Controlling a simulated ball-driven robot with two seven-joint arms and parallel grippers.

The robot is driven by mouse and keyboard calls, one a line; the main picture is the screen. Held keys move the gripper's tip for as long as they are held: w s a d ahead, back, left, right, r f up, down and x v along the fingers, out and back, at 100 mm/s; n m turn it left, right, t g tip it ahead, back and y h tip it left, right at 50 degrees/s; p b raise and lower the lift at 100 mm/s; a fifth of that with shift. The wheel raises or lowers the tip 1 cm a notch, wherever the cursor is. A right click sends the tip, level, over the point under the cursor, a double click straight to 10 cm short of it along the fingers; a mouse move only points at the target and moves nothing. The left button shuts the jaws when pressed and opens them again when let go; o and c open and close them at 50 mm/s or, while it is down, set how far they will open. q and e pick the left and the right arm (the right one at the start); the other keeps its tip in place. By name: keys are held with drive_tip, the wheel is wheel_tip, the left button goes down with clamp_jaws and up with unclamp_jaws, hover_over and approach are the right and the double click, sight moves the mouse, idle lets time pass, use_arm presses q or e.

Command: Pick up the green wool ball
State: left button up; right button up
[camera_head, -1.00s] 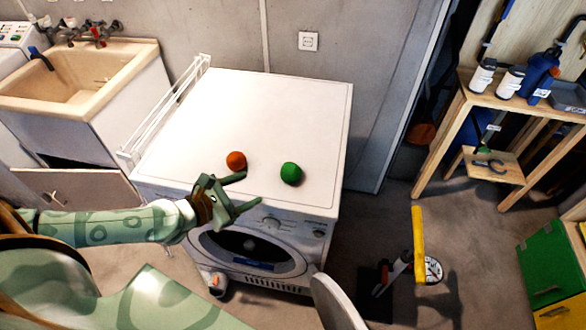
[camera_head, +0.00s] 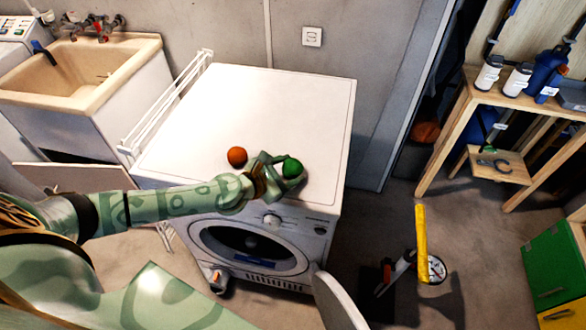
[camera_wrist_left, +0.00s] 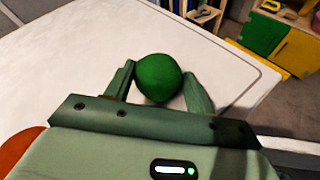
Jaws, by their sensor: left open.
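The green wool ball (camera_head: 292,168) rests on the white top of the washing machine (camera_head: 262,105), near its front edge. In the left wrist view the green ball (camera_wrist_left: 159,76) sits between the two fingers of my left gripper (camera_wrist_left: 160,88). In the head view my left gripper (camera_head: 284,172) reaches in from the left with its fingers around the ball. The jaws are open, one finger on each side of the ball. Whether a finger touches it, I cannot tell. My right gripper is in neither view.
An orange ball (camera_head: 237,156) lies on the machine top, left of the green one, close to my left gripper. A white rack (camera_head: 165,112) hangs on the machine's left side. A sink (camera_head: 85,80) stands at left. The back of the machine top is clear.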

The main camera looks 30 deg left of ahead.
use_arm(q)
drive_tip(key=c, duration=0.7)
drive_tip(key=shift+c, duration=0.2)
drive_tip(key=shift+r, duration=0.15)
